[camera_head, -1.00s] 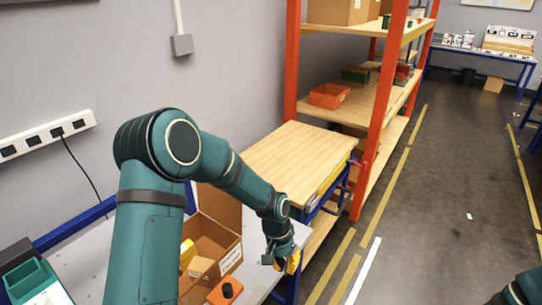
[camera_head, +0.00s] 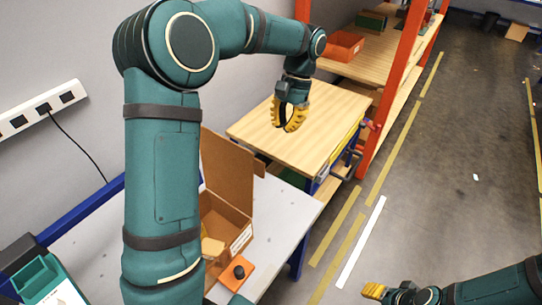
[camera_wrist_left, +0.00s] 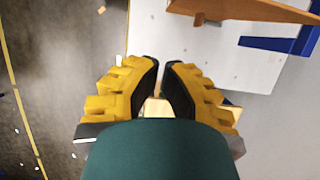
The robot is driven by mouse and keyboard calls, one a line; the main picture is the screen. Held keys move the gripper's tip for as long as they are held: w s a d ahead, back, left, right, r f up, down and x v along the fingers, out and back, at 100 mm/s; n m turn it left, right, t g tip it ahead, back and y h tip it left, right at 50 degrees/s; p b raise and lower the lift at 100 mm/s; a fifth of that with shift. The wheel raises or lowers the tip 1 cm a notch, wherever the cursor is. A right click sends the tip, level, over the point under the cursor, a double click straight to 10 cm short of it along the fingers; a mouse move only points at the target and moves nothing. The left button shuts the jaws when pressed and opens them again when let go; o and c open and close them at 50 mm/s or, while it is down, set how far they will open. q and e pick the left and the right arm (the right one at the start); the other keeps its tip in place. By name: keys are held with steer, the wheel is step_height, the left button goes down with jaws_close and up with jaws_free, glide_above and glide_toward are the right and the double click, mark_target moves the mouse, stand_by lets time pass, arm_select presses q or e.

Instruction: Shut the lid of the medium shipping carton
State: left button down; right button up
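The open brown carton (camera_head: 238,226) stands on the grey table, partly hidden behind my left arm. Its lid (camera_head: 228,170) stands up at the back, tilted slightly. A tan block (camera_head: 211,247) shows inside. My left gripper (camera_head: 290,128) hangs empty over the wooden top, to the right of and beyond the lid, apart from it. In the left wrist view its yellow fingertips (camera_wrist_left: 161,64) are close together with nothing held. A brown panel (camera_wrist_left: 250,10) at that view's top right looks like the lid. My right gripper (camera_head: 372,291) is low at the right; its finger gap is unclear.
An orange block with a black knob (camera_head: 237,272) sits in front of the carton. The wooden top (camera_head: 325,110) adjoins the grey table (camera_head: 285,212). Orange-framed shelves (camera_head: 390,85) stand beyond. A green bin (camera_head: 38,278) is at lower left.

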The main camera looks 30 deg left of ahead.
arm_select(q)
steer(key=s+f, duration=0.6)
steer(key=f, duration=0.1)
steer(key=shift+s+a+f, duration=0.15)
steer(key=shift+s+a, duration=0.15)
steer(key=shift+s, duration=0.05)
